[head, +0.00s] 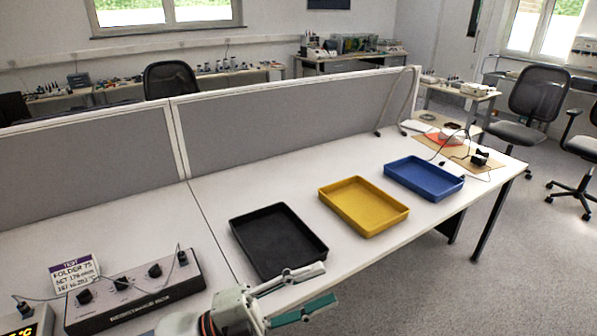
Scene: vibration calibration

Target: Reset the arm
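My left gripper (305,291) is at the bottom middle of the head view, in front of the black tray's near edge. Its two fingers are spread apart with nothing between them. My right gripper does not show. The black tray (236,243) lies on the white table (212,191) and is empty. The yellow tray (328,206) and the blue tray (395,178) lie in a row behind it to the right, both empty.
A dark control box (135,303) with several knobs stands at the lower left, with a labelled card (75,273) beside it. A grey divider (270,118) runs along the table's back. Cables and small items (480,158) lie at the far right end.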

